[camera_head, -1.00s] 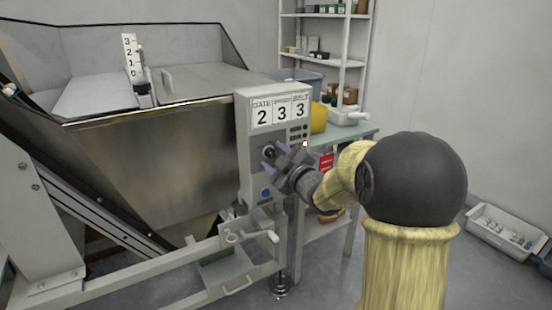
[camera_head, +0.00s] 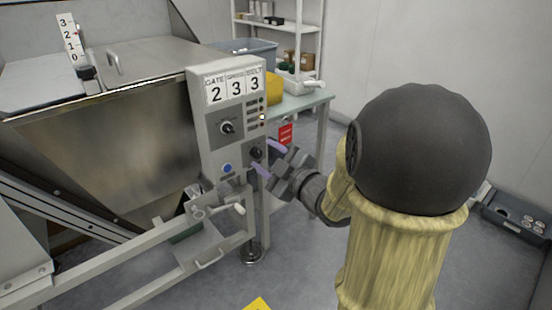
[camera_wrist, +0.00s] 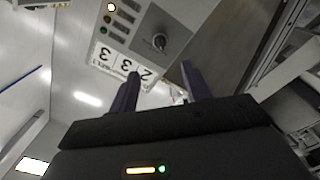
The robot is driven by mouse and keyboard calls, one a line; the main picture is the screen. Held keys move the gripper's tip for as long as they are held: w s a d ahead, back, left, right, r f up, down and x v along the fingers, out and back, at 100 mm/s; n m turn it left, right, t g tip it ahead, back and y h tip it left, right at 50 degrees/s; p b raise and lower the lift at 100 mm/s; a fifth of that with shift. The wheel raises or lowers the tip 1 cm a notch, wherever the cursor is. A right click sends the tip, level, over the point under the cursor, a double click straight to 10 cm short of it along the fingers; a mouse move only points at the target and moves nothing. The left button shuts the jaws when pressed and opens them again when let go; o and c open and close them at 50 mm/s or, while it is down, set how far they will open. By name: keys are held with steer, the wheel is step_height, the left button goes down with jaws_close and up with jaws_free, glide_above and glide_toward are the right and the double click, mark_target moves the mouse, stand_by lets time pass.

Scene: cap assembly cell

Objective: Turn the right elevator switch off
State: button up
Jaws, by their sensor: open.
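A grey control panel (camera_head: 197,98) carries two black rotary switches on its front. The left switch (camera_head: 227,127) sits below the number cards, and it also shows in the wrist view (camera_wrist: 160,41). The right switch (camera_head: 257,152) is lower and nearer the panel's right edge. In the wrist view, my open gripper (camera_wrist: 160,88) points toward the panel, and the right switch cannot be made out.
The panel has a lit lamp (camera_head: 262,117) and a blue button (camera_head: 227,168). A steel hopper (camera_head: 110,140) stands to its left. A lever handle (camera_head: 236,209) juts out below. A green-topped table (camera_head: 305,102) stands behind. The floor to the right is mostly clear.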

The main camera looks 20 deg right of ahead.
steer(key=v, duration=0.2)
steer(key=shift+s+d, duration=0.15)
steer(key=shift+s, duration=0.25)
step_height(320, 180, down, 9)
steer(key=s+m+g+h+p, duration=0.2)
steer(key=m+g+h+p, duration=0.1)
steer(key=m+g+h, duration=0.4)
steer(key=s+a+f+m+g+y+p, duration=0.1)
steer(key=s+a+f+m+g, duration=0.15)
steer(key=s+g, duration=0.2)
steer(key=s+a+f+m+g+p, duration=0.1)
steer(key=s+a+m+g, duration=0.2)
steer(key=s, duration=0.3)
steer(key=w+p+v, duration=0.2)
steer(key=p+v, duration=1)
steer(key=w+r+p+v, duration=0.1)
steer(key=w+p+v, duration=0.2)
steer(key=p+v, duration=0.9)
steer(key=w+d+r+p+v, duration=0.1)
steer(key=w+p+v, duration=0.2)
steer(key=p+v, duration=0.9)
steer(key=shift+a+r+p, duration=0.2)
steer(key=shift+r+p, duration=0.05)
steer(key=shift+p, duration=0.75)
